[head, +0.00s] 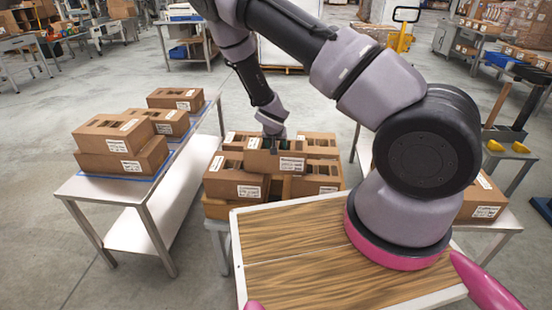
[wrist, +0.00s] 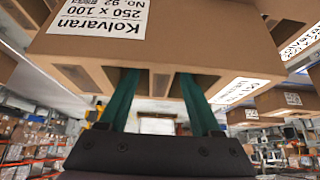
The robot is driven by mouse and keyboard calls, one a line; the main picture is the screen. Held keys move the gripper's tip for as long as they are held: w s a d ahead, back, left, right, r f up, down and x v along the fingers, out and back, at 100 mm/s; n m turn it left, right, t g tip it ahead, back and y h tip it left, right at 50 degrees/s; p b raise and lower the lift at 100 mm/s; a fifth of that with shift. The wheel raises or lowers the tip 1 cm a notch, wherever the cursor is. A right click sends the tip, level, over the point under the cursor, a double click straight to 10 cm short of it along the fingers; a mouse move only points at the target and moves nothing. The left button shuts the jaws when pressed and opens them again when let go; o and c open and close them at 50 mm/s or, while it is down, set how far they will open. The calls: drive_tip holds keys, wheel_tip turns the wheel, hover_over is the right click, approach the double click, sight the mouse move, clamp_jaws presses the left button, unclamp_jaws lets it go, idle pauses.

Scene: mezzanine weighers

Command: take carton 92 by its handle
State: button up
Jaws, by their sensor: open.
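Carton 92 (wrist: 190,35) is a brown cardboard box with a white label reading Kolvaran, 250 x 100, No. 92. In the head view the carton under my gripper (head: 262,160) lies on top of the middle stack. My gripper (wrist: 158,80) is open, with two teal fingers reaching up to the slotted face of the carton. The fingers stand apart at the slots, with a strip of cardboard (wrist: 161,84) between them. The fingertips are hidden in the slots, so I cannot tell whether they touch the cardboard. In the head view my gripper (head: 272,143) is at the carton's top.
Several similar cartons surround it closely, such as one at front left (head: 236,178) and one at front right (head: 315,180). A steel table (head: 100,190) at left bears more cartons. A wood-topped surface (head: 300,245) is in front. Open floor lies behind the stack.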

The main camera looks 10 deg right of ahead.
drive_tip(key=shift+f, duration=0.15)
clamp_jaws()
drive_tip(key=shift+w, duration=0.1)
idle(1.3)
